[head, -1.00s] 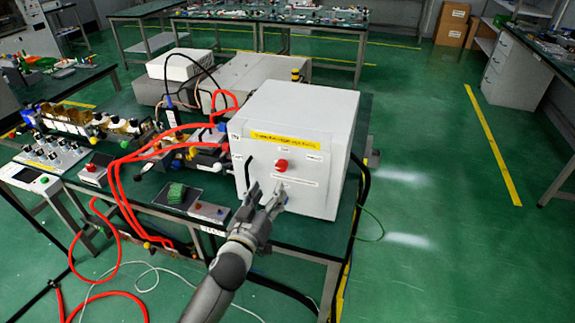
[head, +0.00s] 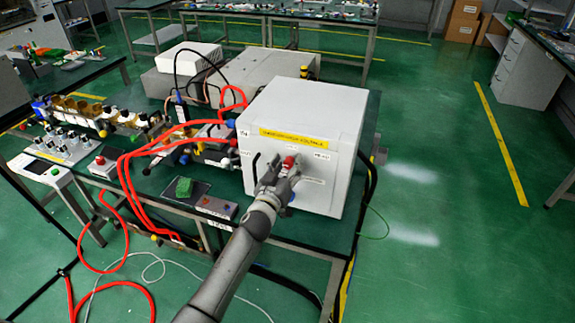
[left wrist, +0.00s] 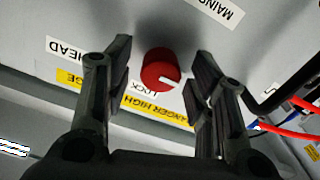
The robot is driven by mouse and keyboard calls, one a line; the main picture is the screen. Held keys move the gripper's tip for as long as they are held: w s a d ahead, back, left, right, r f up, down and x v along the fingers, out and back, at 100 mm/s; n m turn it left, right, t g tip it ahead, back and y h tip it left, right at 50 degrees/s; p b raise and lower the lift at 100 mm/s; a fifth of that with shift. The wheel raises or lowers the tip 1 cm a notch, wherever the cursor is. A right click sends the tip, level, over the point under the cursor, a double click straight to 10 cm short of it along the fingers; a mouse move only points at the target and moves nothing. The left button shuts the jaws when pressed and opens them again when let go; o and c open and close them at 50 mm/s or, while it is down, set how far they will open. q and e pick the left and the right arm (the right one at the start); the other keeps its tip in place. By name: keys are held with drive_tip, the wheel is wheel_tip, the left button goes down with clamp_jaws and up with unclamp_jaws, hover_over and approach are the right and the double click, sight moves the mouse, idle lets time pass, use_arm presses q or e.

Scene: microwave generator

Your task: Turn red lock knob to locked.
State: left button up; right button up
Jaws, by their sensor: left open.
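The red lock knob (head: 290,162) is on the front panel of the white box (head: 317,110), below a yellow warning label. In the left wrist view the knob (left wrist: 160,69) shows as a round red cap with a white mark, with a LOCK label beside it. My left gripper (head: 281,166) is in front of the panel at the knob. Its two fingers (left wrist: 163,75) are open, one on each side of the knob, with visible gaps. I cannot tell how far the fingertips are from the panel. My right gripper is not in view.
A black handle (head: 255,167) is on the panel left of the knob. Red hoses (head: 125,170) and a small box with buttons (head: 216,207) are left of the white box. A black cable runs down its right side. The floor at right is clear.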

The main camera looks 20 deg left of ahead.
use_arm(q)
drive_tip(key=c, duration=1)
drive_tip(key=m, duration=0.3)
drive_tip(key=shift+d+m+b, duration=0.1)
drive_tip(key=shift+m+b, duration=0.3)
drive_tip(key=m, duration=0.5)
drive_tip(key=shift+m+b, duration=0.3)
drive_tip(key=shift+b, duration=0.1)
drive_tip(key=m, duration=0.4)
drive_tip(key=shift+d+f+b, duration=0.1)
drive_tip(key=shift+b, duration=0.2)
drive_tip(key=shift+m, duration=2.2)
